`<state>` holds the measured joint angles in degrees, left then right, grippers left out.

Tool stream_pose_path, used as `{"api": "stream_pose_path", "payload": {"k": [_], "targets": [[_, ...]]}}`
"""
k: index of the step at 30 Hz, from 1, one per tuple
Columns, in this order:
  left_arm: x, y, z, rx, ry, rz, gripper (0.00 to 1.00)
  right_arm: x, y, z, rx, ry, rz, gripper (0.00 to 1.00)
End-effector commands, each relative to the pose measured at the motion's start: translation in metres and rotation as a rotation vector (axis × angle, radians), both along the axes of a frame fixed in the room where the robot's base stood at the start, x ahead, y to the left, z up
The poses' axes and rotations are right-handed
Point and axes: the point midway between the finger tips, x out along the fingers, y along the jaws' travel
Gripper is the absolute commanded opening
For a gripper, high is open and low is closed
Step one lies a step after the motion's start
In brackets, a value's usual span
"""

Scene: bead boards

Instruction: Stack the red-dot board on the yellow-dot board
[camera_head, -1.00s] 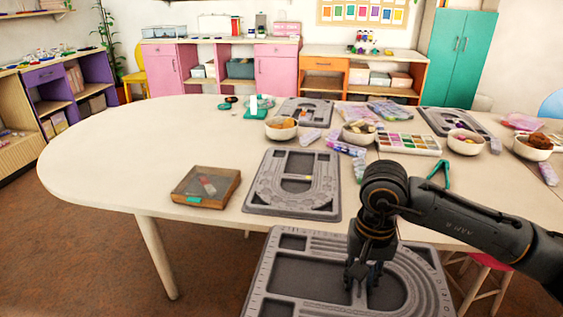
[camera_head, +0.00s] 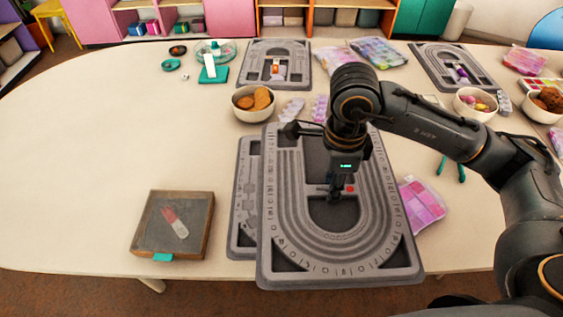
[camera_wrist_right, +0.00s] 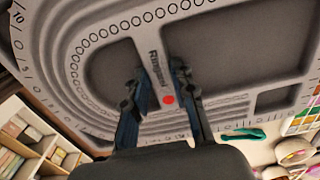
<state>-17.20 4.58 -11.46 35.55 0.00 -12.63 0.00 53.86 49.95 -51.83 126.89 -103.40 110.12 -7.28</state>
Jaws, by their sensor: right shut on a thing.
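The red-dot board (camera_head: 290,215) is a grey bead board with a red dot near its central U-shaped hollow. My right gripper (camera_head: 337,190) is shut on it near the dot; the wrist view shows the gripper's fingers (camera_wrist_right: 158,78) on either side of a raised part of the red-dot board (camera_wrist_right: 115,25). The held board is over another grey board (camera_head: 246,190) on the table, shifted to its right and nearer me. Only the lower board's left strip shows, and its yellow dot is hidden. I cannot tell whether the boards touch. My left gripper is not in view.
The table's left part is clear.

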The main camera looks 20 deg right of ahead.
Motion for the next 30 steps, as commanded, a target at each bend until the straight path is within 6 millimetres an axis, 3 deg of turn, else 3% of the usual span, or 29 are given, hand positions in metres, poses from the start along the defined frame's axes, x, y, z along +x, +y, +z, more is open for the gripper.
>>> {"api": "stream_pose_path", "payload": {"k": [11, 16, 21, 30], "targets": [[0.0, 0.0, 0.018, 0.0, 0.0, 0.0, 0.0, 0.077, 0.033, -0.035, 0.003, 0.002, -0.007, 0.0], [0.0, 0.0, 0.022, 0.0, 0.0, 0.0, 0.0, 0.103, 0.043, -0.068, 0.002, 0.004, -0.006, 0.0], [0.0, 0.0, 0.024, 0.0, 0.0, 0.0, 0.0, 0.118, 0.048, -0.088, 0.001, 0.002, -0.005, 0.0], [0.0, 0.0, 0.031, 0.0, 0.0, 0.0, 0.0, 0.125, 0.051, -0.111, 0.0, 0.005, -0.004, 0.0]]}}
